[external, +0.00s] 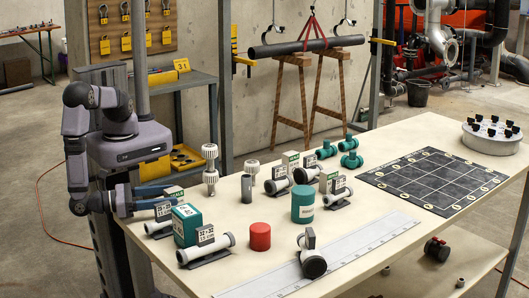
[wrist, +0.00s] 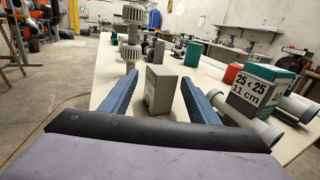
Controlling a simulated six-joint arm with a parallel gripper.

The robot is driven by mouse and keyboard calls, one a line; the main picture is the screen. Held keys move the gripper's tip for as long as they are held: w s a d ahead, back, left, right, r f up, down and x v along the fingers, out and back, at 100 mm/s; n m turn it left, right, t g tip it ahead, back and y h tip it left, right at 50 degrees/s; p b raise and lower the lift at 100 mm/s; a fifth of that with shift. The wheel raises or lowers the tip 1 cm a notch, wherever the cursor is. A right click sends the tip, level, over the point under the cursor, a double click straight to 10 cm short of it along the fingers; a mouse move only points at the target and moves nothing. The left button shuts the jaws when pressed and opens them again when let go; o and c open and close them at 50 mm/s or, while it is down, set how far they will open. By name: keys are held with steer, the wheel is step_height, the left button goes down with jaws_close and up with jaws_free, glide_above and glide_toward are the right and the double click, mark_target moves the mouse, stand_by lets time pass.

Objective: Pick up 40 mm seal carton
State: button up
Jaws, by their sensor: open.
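A teal carton (external: 186,226) stands on the near left of the table, among pipe pieces and small signs. I cannot read a size on this carton.
White pipe pieces (external: 214,248) with number signs stand close by. A grey valve stack (external: 210,170) is just beyond my gripper. A red cylinder (external: 260,237), a teal canister (external: 303,205) and a long ruler (external: 340,255) lie further right. A dark grid mat (external: 430,181) is at the far right.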

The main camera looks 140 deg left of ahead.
steer(key=c, duration=1.3)
steer(key=shift+r, duration=0.1)
step_height(320, 180, up, 10)
